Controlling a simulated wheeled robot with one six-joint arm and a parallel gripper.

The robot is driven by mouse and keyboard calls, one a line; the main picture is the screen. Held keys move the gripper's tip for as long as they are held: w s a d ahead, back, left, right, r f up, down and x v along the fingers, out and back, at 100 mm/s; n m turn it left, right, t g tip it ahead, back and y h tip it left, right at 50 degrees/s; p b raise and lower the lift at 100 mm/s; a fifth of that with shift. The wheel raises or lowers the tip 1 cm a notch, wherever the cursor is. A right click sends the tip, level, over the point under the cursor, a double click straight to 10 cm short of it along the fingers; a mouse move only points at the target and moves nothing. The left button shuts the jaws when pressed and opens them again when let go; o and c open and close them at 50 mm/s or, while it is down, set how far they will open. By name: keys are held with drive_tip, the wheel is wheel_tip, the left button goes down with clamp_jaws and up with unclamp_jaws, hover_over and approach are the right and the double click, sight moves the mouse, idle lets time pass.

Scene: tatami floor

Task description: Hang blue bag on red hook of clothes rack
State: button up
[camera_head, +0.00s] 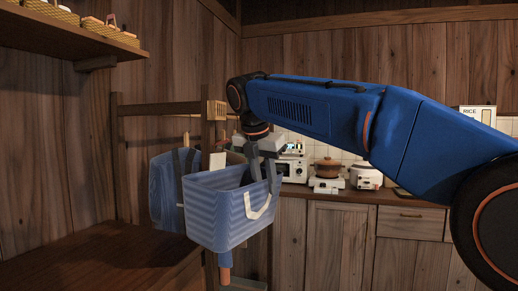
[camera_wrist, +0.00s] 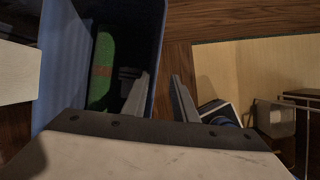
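A blue striped bag (camera_head: 230,212) with a white handle is in the middle of the head view, its open top facing up. My gripper (camera_head: 263,172) points down at its right rim. In the wrist view the bag (camera_wrist: 62,70) fills the upper left, with a green item (camera_wrist: 103,65) inside. My gripper's fingers (camera_wrist: 162,95) are apart, one inside the bag's wall and one outside, with a gap showing between them. A wooden rack (camera_head: 120,150) stands behind at the left. I cannot make out a red hook; the bag hides part of the rack.
A second blue bag (camera_head: 165,190) with dark straps is just behind, to the left. A wooden shelf (camera_head: 60,40) with baskets juts out at upper left. A counter (camera_head: 320,196) carries a pot (camera_head: 328,167) and a rice cooker (camera_head: 366,177). A brown wooden surface (camera_head: 90,262) lies at lower left.

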drive_tip(key=v, duration=1.2)
drive_tip(key=s+d+f+m+y, duration=0.1)
drive_tip(key=s+d+f+m, duration=0.4)
drive_tip(key=d+f+m, duration=0.3)
drive_tip(key=s+d+f+m, duration=0.6)
drive_tip(key=d+f, duration=0.3)
drive_tip(key=d, duration=0.2)
drive_tip(key=s+d+f+m, duration=0.2)
drive_tip(key=s+f+m, duration=0.3)
drive_tip(key=f, duration=0.4)
drive_tip(key=s+d+f+m, duration=0.3)
drive_tip(key=s+f+m, duration=0.2)
drive_tip(key=f, duration=0.4)
drive_tip(key=s+d+f+m+y, duration=0.1)
drive_tip(key=s+d+f+m, duration=0.1)
drive_tip(key=s+f+m, duration=0.2)
wheel_tip(320, 180, down, 5)
drive_tip(key=s, duration=0.2)
drive_tip(key=shift+s+d+m+t, duration=0.2)
drive_tip(key=shift+s+m+t, duration=0.1)
drive_tip(key=shift+s+m, duration=0.1)
drive_tip(key=shift+r, duration=0.15)
